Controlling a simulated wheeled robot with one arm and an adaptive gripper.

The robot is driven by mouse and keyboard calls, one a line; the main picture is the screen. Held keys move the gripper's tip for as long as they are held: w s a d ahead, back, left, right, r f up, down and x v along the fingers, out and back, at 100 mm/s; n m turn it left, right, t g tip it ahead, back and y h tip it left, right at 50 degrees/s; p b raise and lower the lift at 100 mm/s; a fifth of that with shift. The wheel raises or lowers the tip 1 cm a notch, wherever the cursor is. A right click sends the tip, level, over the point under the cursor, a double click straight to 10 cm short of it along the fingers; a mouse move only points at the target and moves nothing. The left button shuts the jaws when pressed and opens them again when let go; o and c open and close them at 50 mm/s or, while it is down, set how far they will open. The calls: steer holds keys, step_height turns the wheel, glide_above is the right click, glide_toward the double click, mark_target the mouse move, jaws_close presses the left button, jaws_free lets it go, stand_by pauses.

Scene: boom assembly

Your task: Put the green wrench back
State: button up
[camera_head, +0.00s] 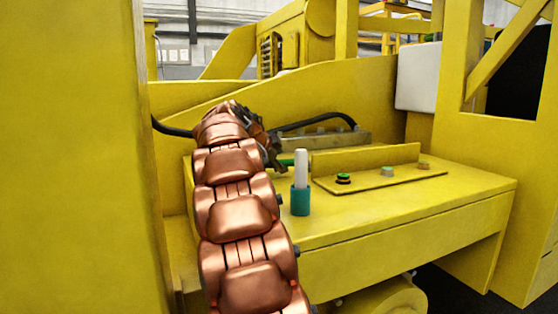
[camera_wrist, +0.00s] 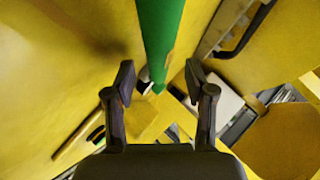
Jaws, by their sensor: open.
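The green wrench shows in the wrist view as a long green bar (camera_wrist: 160,32) running down from the top edge to between my fingers, where it narrows. In the head view only a short green piece (camera_head: 287,162) of it shows, beside my gripper (camera_head: 272,156) and low over the yellow ledge. My gripper (camera_wrist: 160,80) is open, with one dark finger on each side of the green bar and a gap on both sides. I cannot tell how far the bar is from the fingertips in depth. My copper arm hides part of the ledge.
A white-topped teal cylinder (camera_head: 300,200) stands upright on the yellow ledge (camera_head: 400,214), close right of my arm. A black hose (camera_head: 318,121) runs behind my gripper. A tall yellow wall (camera_head: 70,160) stands at left.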

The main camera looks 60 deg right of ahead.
steer(key=shift+v, duration=3.8)
steer(key=shift+r, duration=0.1)
